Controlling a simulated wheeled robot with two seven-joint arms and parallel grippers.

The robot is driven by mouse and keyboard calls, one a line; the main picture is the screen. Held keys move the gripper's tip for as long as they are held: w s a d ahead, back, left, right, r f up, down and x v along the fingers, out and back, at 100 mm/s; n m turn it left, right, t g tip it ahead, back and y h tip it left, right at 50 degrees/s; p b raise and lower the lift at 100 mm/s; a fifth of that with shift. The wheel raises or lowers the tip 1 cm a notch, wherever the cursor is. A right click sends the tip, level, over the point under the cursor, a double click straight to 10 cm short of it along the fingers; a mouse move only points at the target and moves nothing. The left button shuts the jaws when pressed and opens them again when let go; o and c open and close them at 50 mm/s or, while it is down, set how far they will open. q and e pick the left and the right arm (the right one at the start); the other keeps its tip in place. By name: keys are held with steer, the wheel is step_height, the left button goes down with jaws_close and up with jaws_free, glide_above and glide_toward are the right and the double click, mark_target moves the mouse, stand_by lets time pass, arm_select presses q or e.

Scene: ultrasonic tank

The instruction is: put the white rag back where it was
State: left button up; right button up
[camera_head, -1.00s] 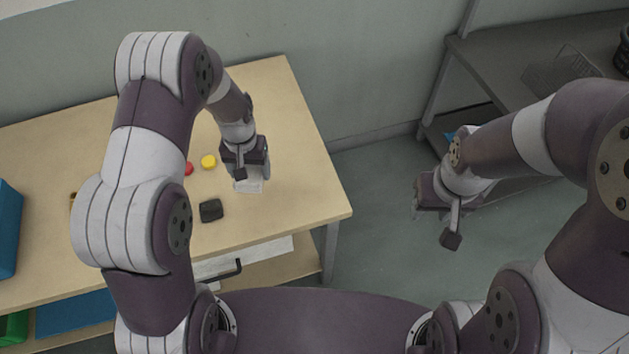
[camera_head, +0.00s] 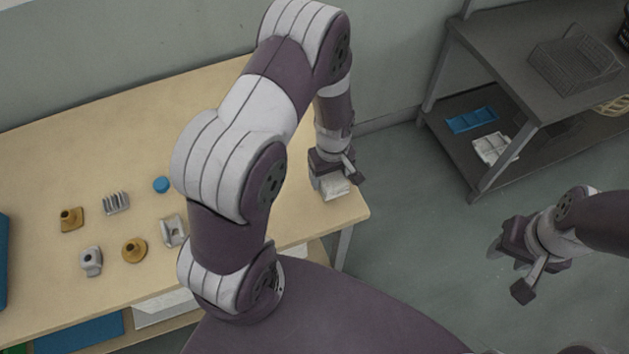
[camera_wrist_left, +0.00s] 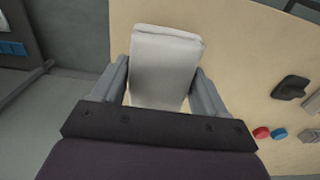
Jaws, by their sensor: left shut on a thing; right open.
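The white rag (camera_wrist_left: 165,65) is a folded pale block between the two grey fingers of my left gripper (camera_wrist_left: 160,92) in the left wrist view. In the head view the white rag (camera_head: 334,188) shows just below my left gripper (camera_head: 330,178), over the right end of the wooden table (camera_head: 120,115). My left gripper is shut on it. I cannot tell whether the rag touches the table. My right gripper (camera_head: 498,250) is open and empty, over the floor to the right of the table.
Several metal and brass parts, among them a brass piece (camera_head: 134,250), and a blue disc (camera_head: 161,184) lie on the table's left half. A dark shelf unit (camera_head: 480,60) stands at the right, with a wire basket (camera_head: 575,62) on top and a blue tray (camera_head: 471,121) below.

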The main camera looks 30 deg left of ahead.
arm_select(q)
steer(key=a+f, duration=0.1)
steer(key=a, duration=0.2)
steer(key=a+f, duration=0.1)
steer(key=shift+s+a+f, duration=0.15)
steer(key=shift+s+f, duration=0.05)
steer(key=shift+f, duration=0.15)
step_height(320, 180, down, 4)
steer(key=shift+r+p, duration=0.1)
steer(key=shift+p, duration=0.45)
steer(key=shift+f, duration=0.2)
steer(key=o, duration=1)
